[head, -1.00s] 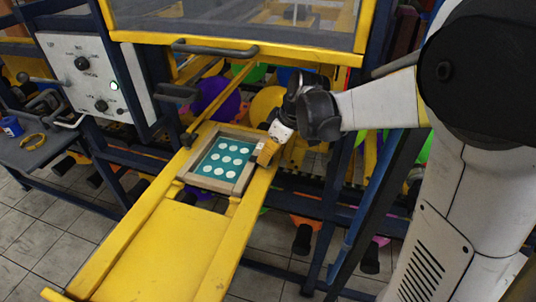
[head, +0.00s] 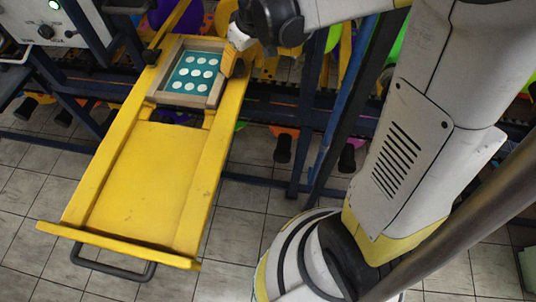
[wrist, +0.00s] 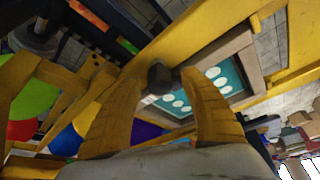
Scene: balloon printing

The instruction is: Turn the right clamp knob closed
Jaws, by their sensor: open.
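The right clamp knob (wrist: 160,78) is a dark faceted knob beside the wooden frame, seen in the wrist view. My gripper (wrist: 159,83) is open, with one yellow finger on each side of the knob near the fingertips. I cannot tell whether either finger touches it. In the head view my gripper (head: 234,70) is at the right rail beside the frame and hides most of the knob. The wooden frame (head: 212,100) holds a teal screen (head: 193,73) with several white dots. The left clamp knob (head: 151,57) is dark and sits on the left rail.
The yellow sliding tray (head: 145,190) extends toward the front, with a dark handle (head: 113,270) at its end. A control panel (head: 35,25) stands at the upper left. Blue frame bars (head: 310,120) and balloons lie behind and below. Tiled floor (head: 30,190) is clear at the left.

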